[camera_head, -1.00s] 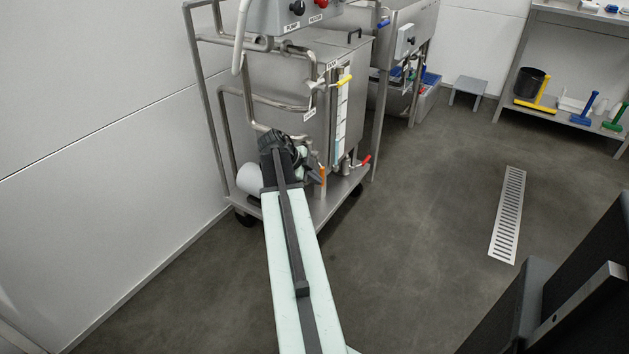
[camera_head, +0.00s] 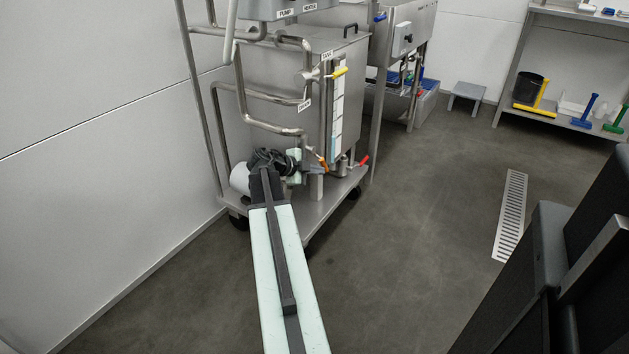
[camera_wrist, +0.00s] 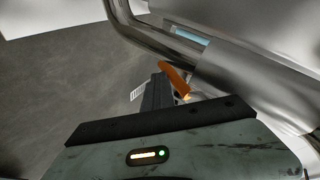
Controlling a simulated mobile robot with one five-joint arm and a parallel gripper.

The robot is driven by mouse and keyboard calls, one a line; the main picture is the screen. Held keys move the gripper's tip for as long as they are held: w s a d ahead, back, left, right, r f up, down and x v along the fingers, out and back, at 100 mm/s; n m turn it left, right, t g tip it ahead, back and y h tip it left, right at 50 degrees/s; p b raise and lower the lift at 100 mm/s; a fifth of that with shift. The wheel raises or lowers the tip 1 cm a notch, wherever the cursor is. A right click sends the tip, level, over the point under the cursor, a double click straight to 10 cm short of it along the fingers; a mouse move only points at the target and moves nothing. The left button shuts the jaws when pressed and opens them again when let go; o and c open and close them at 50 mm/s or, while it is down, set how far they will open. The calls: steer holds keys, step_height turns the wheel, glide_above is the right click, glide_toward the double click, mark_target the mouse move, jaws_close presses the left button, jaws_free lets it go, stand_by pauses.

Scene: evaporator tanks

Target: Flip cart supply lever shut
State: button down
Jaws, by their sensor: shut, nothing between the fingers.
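The steel cart (camera_head: 345,190) stands by the left wall, carrying a tank and pipework. A small orange lever (camera_head: 323,163) sits low at its front. In the wrist view the orange lever (camera_wrist: 174,78) is a bent handle beside a steel pipe, right at my fingertips; I cannot tell whether they touch. A yellow lever (camera_head: 340,72) is higher on the cart, and a red lever (camera_head: 364,160) is low at its right. No readable label shows which is the supply lever. My gripper (camera_wrist: 158,88) is shut and empty; in the head view it is just left of the orange lever.
Steel pipes (camera_head: 270,125) run close above my wrist. A white cylinder (camera_head: 239,178) is left of it on the cart. A control box (camera_head: 285,8) is at the top. Open floor (camera_head: 420,220) with a drain grate (camera_head: 511,215) lies to the right.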

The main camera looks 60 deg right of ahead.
steer(key=h+b, duration=0.1)
steer(key=b, duration=0.1)
steer(key=d+h+b, duration=0.1)
steer(key=b, duration=0.1)
steer(key=shift+r+m+h, duration=0.1)
steer(key=shift+m+h, duration=0.2)
steer(key=shift+h, duration=0.1)
steer(key=w+a, duration=0.3)
steer(key=a, duration=0.9)
steer(key=shift+r+p, duration=0.35)
steer(key=shift+p, duration=0.1)
steer(key=shift+w+a, duration=0.1)
